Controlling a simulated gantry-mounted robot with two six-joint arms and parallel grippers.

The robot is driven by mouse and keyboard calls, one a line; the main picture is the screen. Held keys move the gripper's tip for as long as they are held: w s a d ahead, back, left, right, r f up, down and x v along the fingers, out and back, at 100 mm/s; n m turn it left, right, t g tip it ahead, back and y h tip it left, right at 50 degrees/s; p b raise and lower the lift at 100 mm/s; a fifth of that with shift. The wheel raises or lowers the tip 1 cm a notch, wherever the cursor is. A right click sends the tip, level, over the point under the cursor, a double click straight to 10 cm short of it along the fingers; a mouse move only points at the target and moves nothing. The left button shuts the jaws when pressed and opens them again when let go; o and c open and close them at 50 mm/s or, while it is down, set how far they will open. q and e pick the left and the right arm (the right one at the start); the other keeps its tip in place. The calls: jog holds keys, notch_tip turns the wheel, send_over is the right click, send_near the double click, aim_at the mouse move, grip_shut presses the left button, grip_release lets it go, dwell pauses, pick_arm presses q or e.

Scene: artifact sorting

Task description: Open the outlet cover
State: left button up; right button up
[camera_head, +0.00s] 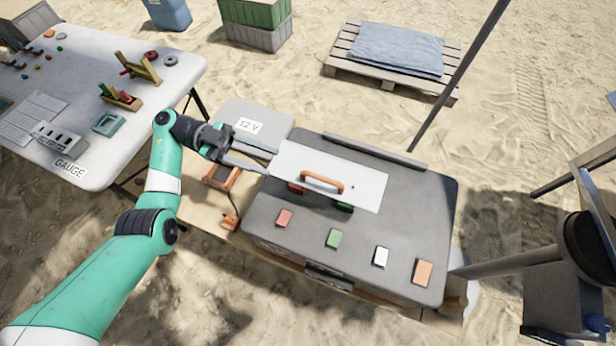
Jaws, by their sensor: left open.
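A white flat panel (370,188) with an orange handle (322,182) lies over the far part of a large grey case (415,215), probably the outlet cover. It looks closed or nearly so; I cannot tell if it is raised. A grey box (268,110) labelled "12 V" adjoins the case at the far left. My left gripper (272,160) is open at the panel's left end, its fingers pointing right. One finger lies by the 12 V box's near edge. Contact with the panel is unclear. Nothing shows held. My right gripper is not in view.
Several coloured blocks, including a green one (334,238), sit on the case front. An orange frame (222,177) stands left of the case. A white table (85,90) is far left. A slanted pole (455,80) rises behind the case.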

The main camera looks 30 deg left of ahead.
aim_at(311, 173)
pick_arm(q)
jog(key=d, duration=0.3)
jog(key=w+d+b, duration=0.1)
jog(key=d, duration=0.3)
jog(key=w+d, duration=0.1)
jog(key=d, duration=0.2)
jog(key=shift+w+d, duration=0.1)
jog(key=shift+d, duration=0.25)
jog(key=shift+w+d+r, duration=0.15)
jog(key=shift+d, duration=0.45)
grip_shut()
dwell(0.3)
